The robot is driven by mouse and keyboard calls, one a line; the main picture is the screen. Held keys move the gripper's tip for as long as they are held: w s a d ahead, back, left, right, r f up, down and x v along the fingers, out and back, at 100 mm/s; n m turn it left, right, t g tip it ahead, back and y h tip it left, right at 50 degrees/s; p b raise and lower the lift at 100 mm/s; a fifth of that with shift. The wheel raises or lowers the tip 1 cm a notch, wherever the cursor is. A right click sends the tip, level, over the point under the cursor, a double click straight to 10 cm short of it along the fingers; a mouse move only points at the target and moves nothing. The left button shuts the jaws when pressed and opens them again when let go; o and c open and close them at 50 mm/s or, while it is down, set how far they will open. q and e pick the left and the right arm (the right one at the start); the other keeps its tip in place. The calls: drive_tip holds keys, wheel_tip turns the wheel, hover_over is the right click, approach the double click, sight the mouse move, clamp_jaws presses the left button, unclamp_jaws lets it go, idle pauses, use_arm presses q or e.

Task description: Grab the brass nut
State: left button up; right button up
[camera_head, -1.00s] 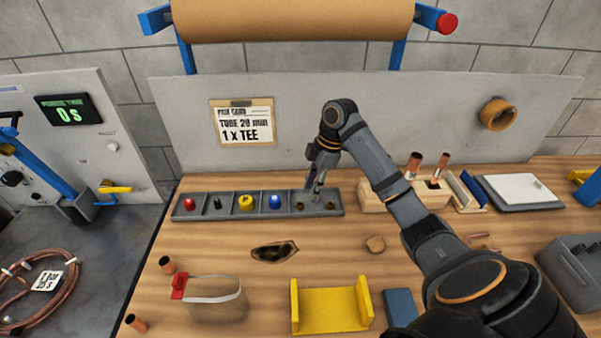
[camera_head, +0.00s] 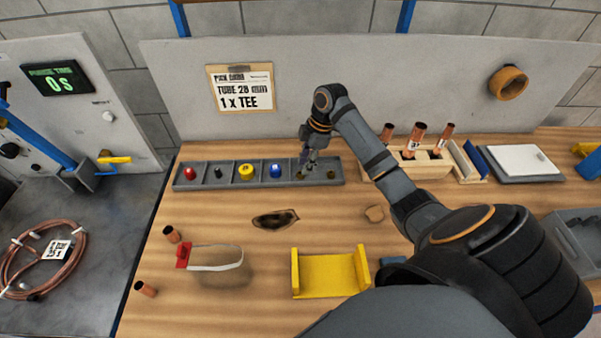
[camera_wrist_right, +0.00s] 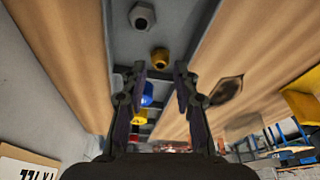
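The brass nut (camera_wrist_right: 160,58) lies in a compartment of the grey parts tray, beside a grey hex nut (camera_wrist_right: 142,16) in the right wrist view. My right gripper (camera_wrist_right: 160,73) is open, with nothing held between its two fingers. The brass nut shows just beyond the gap between the fingertips. In the head view my right gripper (camera_head: 305,166) reaches down over the right part of the grey tray (camera_head: 258,185) and largely covers the brass nut there. My left gripper is out of view.
The tray also holds a blue part (camera_head: 276,171), a yellow part (camera_head: 246,172), a black part and a red part (camera_head: 190,174). A yellow cradle (camera_head: 330,274) sits in front.

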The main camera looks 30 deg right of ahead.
sight(300, 174)
drive_tip(key=x, duration=0.2)
drive_tip(key=shift+a+f, duration=0.2)
drive_tip(key=shift+f, duration=0.35)
clamp_jaws()
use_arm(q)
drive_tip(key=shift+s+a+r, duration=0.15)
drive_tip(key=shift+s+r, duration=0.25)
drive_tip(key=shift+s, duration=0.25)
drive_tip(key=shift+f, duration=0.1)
use_arm(e)
drive_tip(key=shift+r, duration=0.15)
